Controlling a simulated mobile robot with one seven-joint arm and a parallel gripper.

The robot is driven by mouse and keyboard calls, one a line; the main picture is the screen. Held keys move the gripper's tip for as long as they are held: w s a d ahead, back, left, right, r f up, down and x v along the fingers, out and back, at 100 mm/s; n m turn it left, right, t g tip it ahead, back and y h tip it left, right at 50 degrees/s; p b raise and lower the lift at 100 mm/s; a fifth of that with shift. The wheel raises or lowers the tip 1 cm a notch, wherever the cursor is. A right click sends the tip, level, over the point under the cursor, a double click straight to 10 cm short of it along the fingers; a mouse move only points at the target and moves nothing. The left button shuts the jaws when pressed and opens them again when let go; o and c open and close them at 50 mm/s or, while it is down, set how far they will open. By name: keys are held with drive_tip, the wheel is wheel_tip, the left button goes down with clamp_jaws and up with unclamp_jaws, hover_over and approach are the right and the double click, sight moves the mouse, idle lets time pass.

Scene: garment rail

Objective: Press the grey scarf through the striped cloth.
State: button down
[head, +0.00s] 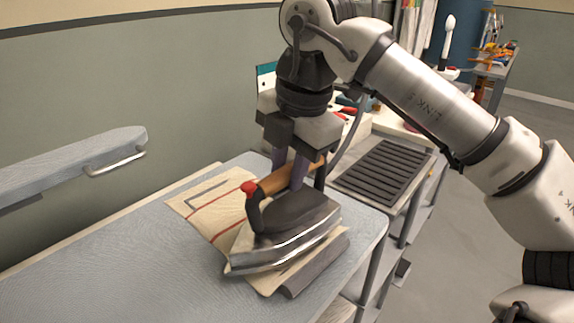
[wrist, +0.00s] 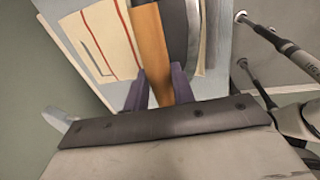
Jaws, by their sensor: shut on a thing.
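My gripper (head: 290,168) is shut on the wooden handle of the iron (head: 292,222). In the wrist view the purple fingers (wrist: 154,90) close on both sides of the brown handle (wrist: 150,45). The iron stands over the right part of the striped cloth (head: 208,203), a cream cloth with red stripes. Whether its sole touches the cloth I cannot tell. The grey scarf (head: 318,265) shows as a strip at the cloth's front right edge. The rest of it is hidden under the cloth and iron. The cloth also shows in the wrist view (wrist: 107,30).
The ironing board (head: 110,270) has free room on its left. A narrow sleeve board (head: 75,165) stands above it at the back left. A dark ribbed rest (head: 382,170) lies on the side stand at the right. Red-handled tools lie behind it.

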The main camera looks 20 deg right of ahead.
drive_tip(key=shift+f+b, duration=0.95)
drive_tip(key=shift+f, duration=0.1)
idle(1.5)
idle(1.1)
